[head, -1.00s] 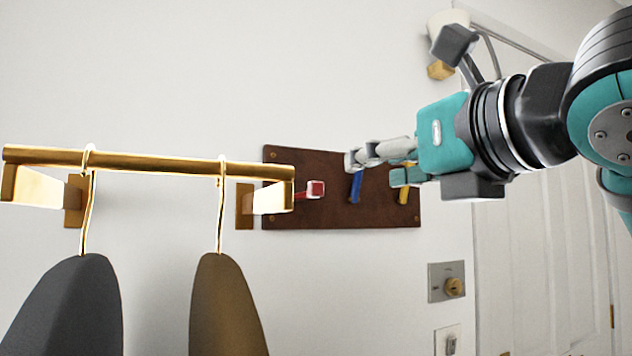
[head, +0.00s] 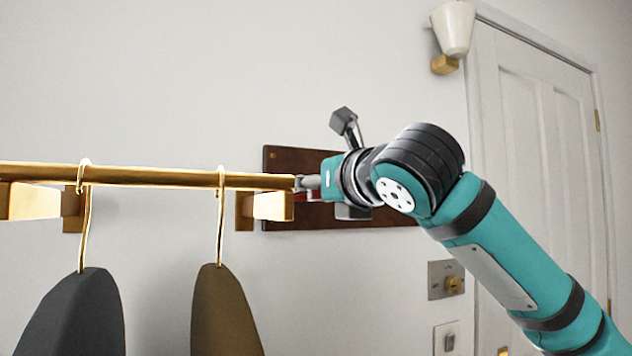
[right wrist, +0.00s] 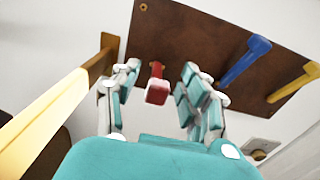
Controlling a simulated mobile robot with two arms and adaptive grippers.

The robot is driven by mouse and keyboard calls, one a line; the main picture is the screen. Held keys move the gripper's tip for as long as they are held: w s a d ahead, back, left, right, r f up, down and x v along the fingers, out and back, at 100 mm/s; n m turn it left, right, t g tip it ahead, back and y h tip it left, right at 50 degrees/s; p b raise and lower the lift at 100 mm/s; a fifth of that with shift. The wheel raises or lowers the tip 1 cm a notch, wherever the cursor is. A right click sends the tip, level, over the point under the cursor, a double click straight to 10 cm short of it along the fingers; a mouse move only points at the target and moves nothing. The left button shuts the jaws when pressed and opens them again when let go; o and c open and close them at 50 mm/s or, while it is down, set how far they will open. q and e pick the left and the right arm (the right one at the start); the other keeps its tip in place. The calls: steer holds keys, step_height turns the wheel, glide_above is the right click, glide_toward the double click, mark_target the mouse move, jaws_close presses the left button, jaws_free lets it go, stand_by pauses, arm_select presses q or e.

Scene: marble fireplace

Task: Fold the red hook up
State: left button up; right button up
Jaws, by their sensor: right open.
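The red hook (right wrist: 157,86) is on a dark brown board on the wall. In the right wrist view it sticks out from the board toward the camera, between the two open fingers of my right gripper (right wrist: 160,84), with a gap on each side. In the head view only a bit of red shows beside the gold rail's end, with my right gripper (head: 308,184) in front. That gripper is empty. My left gripper is not in view.
The brown board (right wrist: 200,45) also bears a blue hook (right wrist: 246,60) and a yellow hook (right wrist: 293,84). A gold rail (head: 150,174) with two hangers stands close to the left of my right gripper. A switch plate (head: 440,280) is below right.

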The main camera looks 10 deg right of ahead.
jaws_close()
stand_by(0.3)
stand_by(0.3)
